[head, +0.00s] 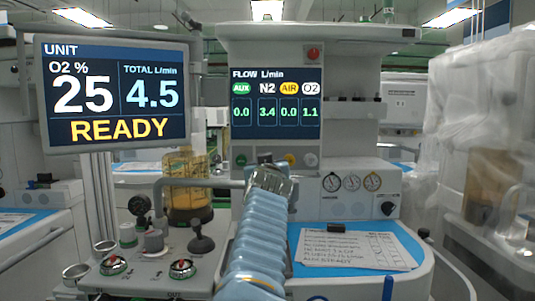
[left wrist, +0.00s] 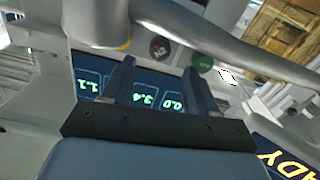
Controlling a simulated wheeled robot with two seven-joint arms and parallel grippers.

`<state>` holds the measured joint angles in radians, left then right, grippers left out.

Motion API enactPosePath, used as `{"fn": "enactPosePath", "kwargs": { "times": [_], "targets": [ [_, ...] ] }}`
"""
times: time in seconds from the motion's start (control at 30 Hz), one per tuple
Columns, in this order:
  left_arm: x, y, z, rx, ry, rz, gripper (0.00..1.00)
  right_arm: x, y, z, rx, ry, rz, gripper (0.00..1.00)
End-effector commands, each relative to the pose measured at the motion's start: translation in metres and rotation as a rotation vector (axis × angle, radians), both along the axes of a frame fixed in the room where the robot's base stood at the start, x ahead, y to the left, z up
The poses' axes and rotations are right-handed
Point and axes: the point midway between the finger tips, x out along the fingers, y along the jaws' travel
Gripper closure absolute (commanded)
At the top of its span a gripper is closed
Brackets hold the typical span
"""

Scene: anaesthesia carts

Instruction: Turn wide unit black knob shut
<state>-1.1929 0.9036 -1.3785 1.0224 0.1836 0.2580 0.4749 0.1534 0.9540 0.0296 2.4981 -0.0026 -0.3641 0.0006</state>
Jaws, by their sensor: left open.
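The wide unit (head: 350,45) stands in the middle of the head view. Its flow screen (head: 277,83) reads AUX 0.0, N2 3.4, AIR 0.0, O2 1.1. Below it is a row of small knobs, green, black, yellow and white. The black knob, marked N2, shows in the left wrist view (left wrist: 160,48), beside a green knob (left wrist: 203,62). My left gripper (left wrist: 158,78) is open, its fingers apart, with the black knob beyond the gap between the tips. I cannot tell whether they touch it. In the head view my left gripper (head: 268,170) partly covers the knob row. My right gripper is out of view.
A grey tube (head: 200,183) runs close by the gripper. A screen at left (head: 115,95) reads O2 25, total 4.5, READY. Another black knob (head: 388,208) sits right of several gauges. A paper sheet (head: 355,248) lies on the blue worktop.

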Motion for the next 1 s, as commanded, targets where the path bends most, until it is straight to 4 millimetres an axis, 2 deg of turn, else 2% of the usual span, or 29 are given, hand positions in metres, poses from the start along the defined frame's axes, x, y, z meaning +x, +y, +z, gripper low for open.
{"fn": "enactPosePath", "kwargs": {
  "times": [0.03, 0.2, 0.3, 0.67, 1.0],
  "targets": [
    [0.012, 0.001, 0.006, 0.005, 0.0, 0.003, 0.41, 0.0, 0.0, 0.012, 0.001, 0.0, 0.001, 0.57],
    [0.039, 0.0, 0.004, 0.003, 0.0, 0.002, 0.41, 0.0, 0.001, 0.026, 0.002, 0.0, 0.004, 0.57],
    [0.048, 0.0, 0.002, 0.002, 0.0, 0.001, 0.41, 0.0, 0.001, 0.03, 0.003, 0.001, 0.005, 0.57],
    [0.052, 0.0, 0.0, 0.001, 0.0, 0.0, 0.42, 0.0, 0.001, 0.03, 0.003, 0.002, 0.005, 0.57],
    [0.052, 0.0, 0.0, 0.001, 0.0, 0.0, 0.94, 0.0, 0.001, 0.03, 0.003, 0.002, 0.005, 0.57]
  ]
}}
